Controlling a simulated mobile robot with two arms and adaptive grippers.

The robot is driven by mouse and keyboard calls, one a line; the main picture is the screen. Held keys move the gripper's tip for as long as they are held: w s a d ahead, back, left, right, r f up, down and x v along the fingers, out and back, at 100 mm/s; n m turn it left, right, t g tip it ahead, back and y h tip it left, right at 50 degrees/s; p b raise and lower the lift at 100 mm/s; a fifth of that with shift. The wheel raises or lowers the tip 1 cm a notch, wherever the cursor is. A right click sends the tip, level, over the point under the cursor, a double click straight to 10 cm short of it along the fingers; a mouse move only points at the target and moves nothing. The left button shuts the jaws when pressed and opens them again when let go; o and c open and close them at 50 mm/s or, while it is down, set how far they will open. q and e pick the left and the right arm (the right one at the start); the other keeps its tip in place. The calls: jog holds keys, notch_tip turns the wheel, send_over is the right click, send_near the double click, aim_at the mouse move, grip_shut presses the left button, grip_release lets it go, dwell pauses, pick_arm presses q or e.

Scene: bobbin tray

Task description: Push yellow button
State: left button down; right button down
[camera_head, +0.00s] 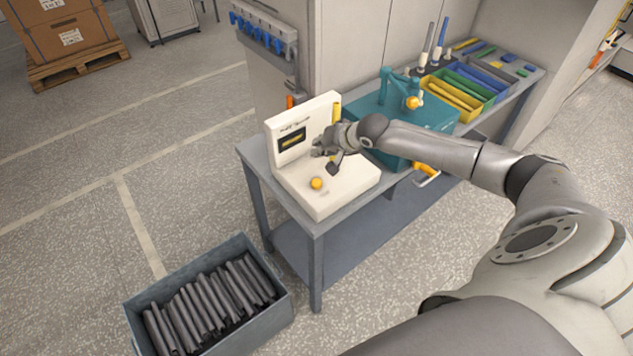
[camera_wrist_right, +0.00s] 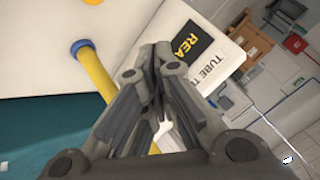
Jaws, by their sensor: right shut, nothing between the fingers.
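The yellow button (camera_head: 316,183) is a round knob on the flat base of a cream machine (camera_head: 336,200) standing on the grey workbench. My right gripper (camera_head: 324,157) is in front of the machine's upright panel (camera_head: 294,151), above and just behind the button in the head view, apart from it. In the right wrist view the gripper (camera_wrist_right: 153,52) is shut and empty, with its tips over the cream surface near the dark display (camera_wrist_right: 190,40). A yellow patch at that view's top edge may be the button; I cannot tell. My left gripper is not in view.
A yellow tube (camera_wrist_right: 97,76) with a blue end is beside the gripper in the wrist view. A teal machine (camera_head: 364,107) and colored bins (camera_head: 459,94) stand farther along the bench (camera_head: 316,236). A crate (camera_head: 283,309) of dark tubes is on the floor.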

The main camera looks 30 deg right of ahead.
jog(key=b, duration=0.8)
send_over(319, 180)
jog(key=shift+f, duration=4.35)
jog(key=shift+f, duration=0.15)
jog(key=shift+f, duration=0.25)
jog(key=shift+f, duration=0.65)
jog(key=shift+s+r, duration=0.1)
jog(key=shift+r+p, duration=0.9)
jog(key=shift+p, duration=0.25)
